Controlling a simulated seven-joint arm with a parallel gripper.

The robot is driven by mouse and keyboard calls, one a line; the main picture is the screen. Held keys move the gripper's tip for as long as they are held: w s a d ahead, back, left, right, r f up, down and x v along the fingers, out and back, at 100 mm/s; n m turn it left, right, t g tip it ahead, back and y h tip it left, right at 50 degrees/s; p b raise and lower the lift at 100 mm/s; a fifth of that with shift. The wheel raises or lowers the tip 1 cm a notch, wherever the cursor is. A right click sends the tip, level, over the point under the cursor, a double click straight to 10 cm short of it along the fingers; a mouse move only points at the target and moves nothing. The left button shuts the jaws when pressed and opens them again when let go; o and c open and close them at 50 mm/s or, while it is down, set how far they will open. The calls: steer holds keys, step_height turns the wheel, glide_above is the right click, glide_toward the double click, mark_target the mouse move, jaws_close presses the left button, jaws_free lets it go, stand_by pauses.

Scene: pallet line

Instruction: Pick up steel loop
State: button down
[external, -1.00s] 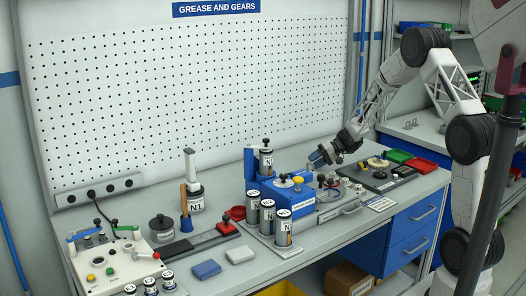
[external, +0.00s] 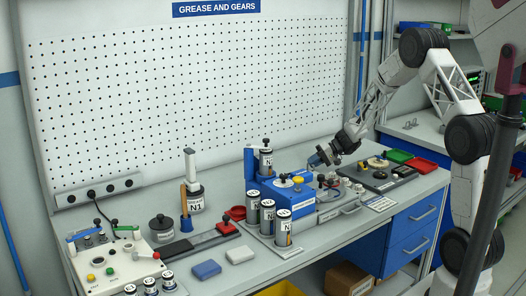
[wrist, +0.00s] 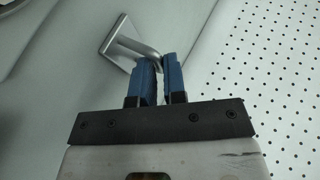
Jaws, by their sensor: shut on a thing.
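The steel loop (wrist: 138,47) shows in the wrist view as a grey bent rod on a square metal plate, near the top centre. My gripper (wrist: 157,70) has blue fingers closed on the rod, one on each side of it. The plate appears to be against a pale grey surface. In the external view my gripper (external: 316,160) is low over the bench, just right of the blue box. The loop is too small or hidden to make out there.
The blue box (external: 286,199) with a yellow knob stands close left of my gripper. Several labelled cylinders stand in front of it. A dark tray (external: 378,184) with small parts lies to the right, by green and red bins (external: 425,164). The pegboard (external: 200,90) rises behind.

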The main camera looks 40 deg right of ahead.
stand_by(0.3)
step_height(320, 180, up, 10)
stand_by(0.7)
steer(key=shift+d, duration=0.1)
stand_by(0.4)
